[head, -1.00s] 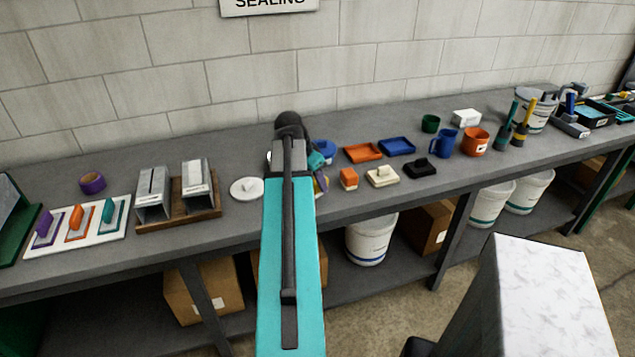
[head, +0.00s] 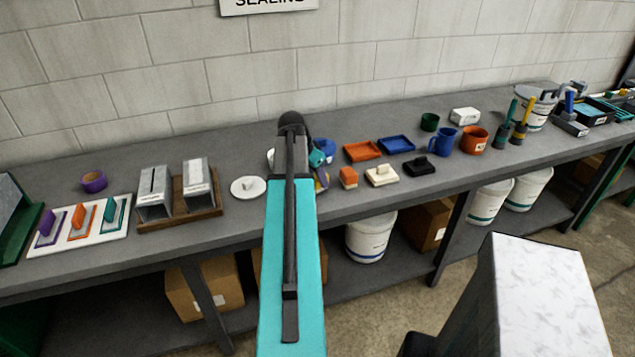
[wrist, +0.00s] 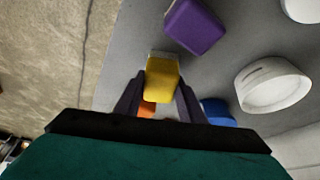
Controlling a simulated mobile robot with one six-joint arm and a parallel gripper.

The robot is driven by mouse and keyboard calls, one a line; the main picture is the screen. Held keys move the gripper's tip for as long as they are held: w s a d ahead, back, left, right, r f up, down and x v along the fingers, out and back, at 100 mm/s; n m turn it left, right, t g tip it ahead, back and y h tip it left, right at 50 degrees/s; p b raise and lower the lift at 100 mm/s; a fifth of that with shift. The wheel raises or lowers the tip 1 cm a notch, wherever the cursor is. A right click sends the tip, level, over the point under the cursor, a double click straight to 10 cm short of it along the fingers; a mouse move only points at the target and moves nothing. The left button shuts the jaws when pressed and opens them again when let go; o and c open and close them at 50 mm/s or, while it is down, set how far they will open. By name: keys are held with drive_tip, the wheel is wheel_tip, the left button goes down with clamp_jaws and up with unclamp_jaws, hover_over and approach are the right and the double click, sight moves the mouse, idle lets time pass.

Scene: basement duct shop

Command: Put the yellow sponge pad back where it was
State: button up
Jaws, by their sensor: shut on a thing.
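The yellow sponge pad (wrist: 163,73) is a small yellow block in the wrist view, between the two dark fingers of my gripper (wrist: 160,84). My gripper is shut on it. Grey bench top shows around the pad; I cannot tell whether the pad touches it. In the head view my own arm hides the gripper and most of the pad. A purple block (wrist: 194,27) lies just beyond the pad in the wrist view. An orange thing (wrist: 147,109) shows between the fingers, nearer the palm.
In the wrist view, a round white thing (wrist: 273,86) and a blue thing (wrist: 218,111) are to the right. In the head view, an orange block (head: 348,177), a cream block (head: 382,175) and a black block (head: 420,167) stand right of my arm. A white lid (head: 248,188) is left.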

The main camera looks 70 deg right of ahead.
drive_tip(key=shift+f+p, duration=0.4)
drive_tip(key=shift+f, duration=0.75)
drive_tip(key=shift+f, duration=0.15)
drive_tip(key=o, duration=1)
drive_tip(key=shift+r, duration=0.3)
drive_tip(key=b+v, duration=0.2)
drive_tip(key=v, duration=0.9)
drive_tip(key=shift+w+a+r+b, duration=0.15)
drive_tip(key=shift+a+r+b, duration=0.1)
drive_tip(key=shift+r+b, duration=0.1)
